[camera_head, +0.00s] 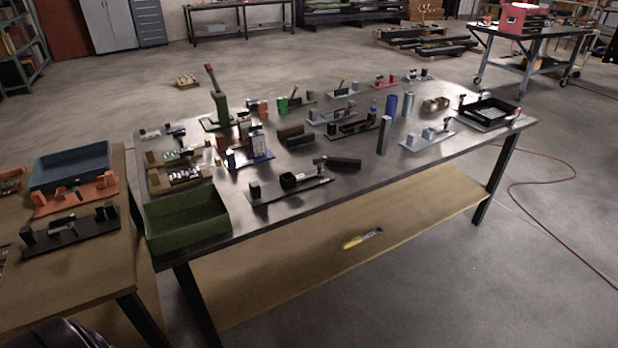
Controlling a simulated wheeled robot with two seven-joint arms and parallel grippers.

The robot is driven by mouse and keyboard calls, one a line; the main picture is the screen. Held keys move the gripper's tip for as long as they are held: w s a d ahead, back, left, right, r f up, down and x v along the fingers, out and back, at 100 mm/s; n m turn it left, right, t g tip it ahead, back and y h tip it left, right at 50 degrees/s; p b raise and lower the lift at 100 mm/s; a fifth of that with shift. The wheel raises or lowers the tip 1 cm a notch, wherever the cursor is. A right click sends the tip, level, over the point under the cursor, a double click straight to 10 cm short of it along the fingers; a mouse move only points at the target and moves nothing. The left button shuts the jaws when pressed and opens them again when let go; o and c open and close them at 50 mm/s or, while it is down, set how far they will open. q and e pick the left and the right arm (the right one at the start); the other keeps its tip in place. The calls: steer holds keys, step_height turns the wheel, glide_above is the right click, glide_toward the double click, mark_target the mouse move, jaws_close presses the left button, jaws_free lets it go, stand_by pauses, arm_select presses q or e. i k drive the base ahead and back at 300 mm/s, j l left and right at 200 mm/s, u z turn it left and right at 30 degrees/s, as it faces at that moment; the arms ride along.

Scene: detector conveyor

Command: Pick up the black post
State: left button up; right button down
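A black bar (343,163) lies on the dark worktable (420,175), near its front middle. It sits beside a grey base plate (285,192). I cannot tell for sure which of these black pieces is the black post. Neither of my grippers is in view.
A green open bin (187,220) stands at the table's front left corner. A tall grey post (384,134) and a blue cylinder (391,105) stand to the right of the bar. Several fixtures crowd the table's back.

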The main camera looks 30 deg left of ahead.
mark_target(349, 164)
steer(key=i+j+u, duration=0.1)
steer(key=u, duration=0.25)
steer(key=i+u, duration=0.25)
steer(key=u, duration=0.15)
steer(key=i+u, duration=0.15)
steer(key=u, duration=0.2)
